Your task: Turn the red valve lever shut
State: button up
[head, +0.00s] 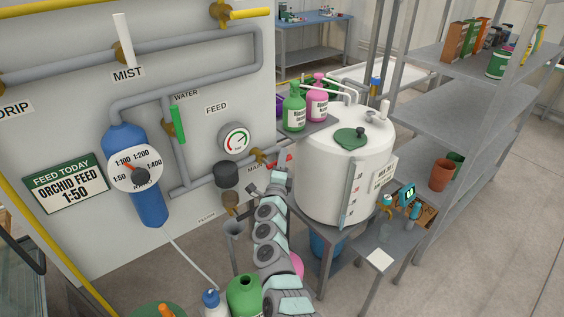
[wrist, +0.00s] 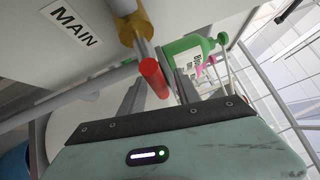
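The red valve lever (wrist: 153,78) shows in the wrist view, joined to a brass valve body (wrist: 133,29) beside a MAIN label (wrist: 75,25). In the head view a small part of the red lever (head: 289,158) shows past my arm, and the rest is hidden. My gripper (wrist: 160,88) has its two grey fingers apart, one at each side of the red lever in the wrist view. I cannot tell whether a finger touches it. In the head view my gripper is at the lever, and its fingertips are hard to make out.
A white tank (head: 340,175) stands just right of my arm. Green and pink bottles (head: 294,108) stand on a shelf behind the lever. A grey feed pipe (head: 200,182) runs along the panel to the left. A dark round fitting (head: 226,174) sits close to my wrist.

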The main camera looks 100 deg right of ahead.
jog(key=shift+c, duration=0.6)
grip_shut()
dwell(0.8)
